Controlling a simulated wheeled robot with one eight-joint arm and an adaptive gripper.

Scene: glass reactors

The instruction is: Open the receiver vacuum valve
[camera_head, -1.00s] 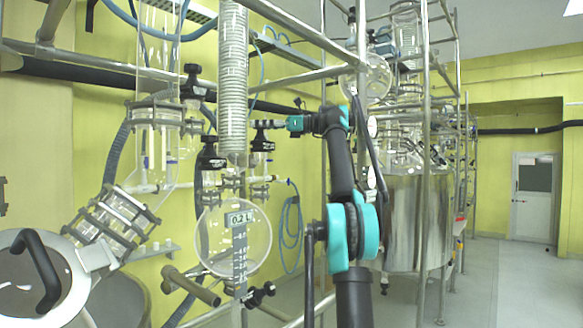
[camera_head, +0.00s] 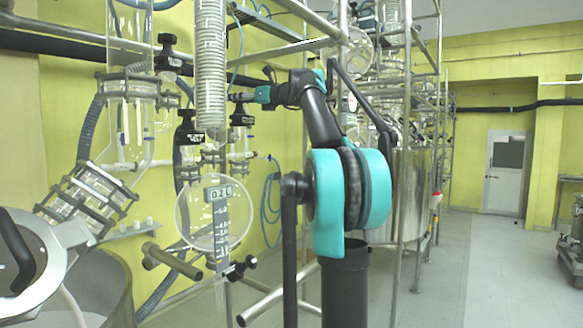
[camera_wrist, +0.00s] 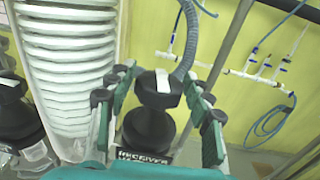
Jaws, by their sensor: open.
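The receiver vacuum valve (camera_wrist: 150,128) has a black knob with a white mark on its top, and a dark label reading "RECEIVER" below it, partly hidden. In the wrist view my gripper (camera_wrist: 157,92) is open, with its teal and black fingers on both sides of the knob. A gap shows beside the knob, so the fingers do not look closed on it. In the head view my gripper (camera_head: 246,97) is at the top of this black valve (camera_head: 241,117), right of the coiled glass column.
The coiled condenser (camera_wrist: 72,70) stands close left of my gripper. Another black valve (camera_head: 188,130) is left of the column. A round 0.2 L glass vessel (camera_head: 230,225) hangs below. Metal frame pipes surround the glassware.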

